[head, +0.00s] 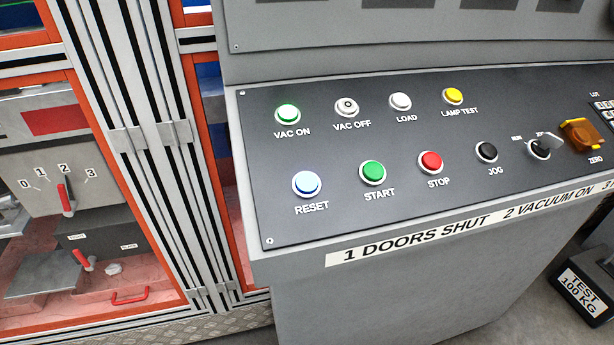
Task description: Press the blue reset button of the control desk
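The control desk (330,227) stands in the middle and right of the head view, with a dark sloped panel. The blue reset button (307,183) sits at the panel's lower left, in a pale ring above the label RESET. Its cap looks light blue and bright. Nothing covers it. Neither of my grippers shows in the head view.
The green START button (373,172) is right of reset, then the red STOP button (431,161). The VAC ON button (287,114) is above reset. An orange-framed cabinet (190,130) stands close on the left. A 100 kg test weight (584,292) is at lower right.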

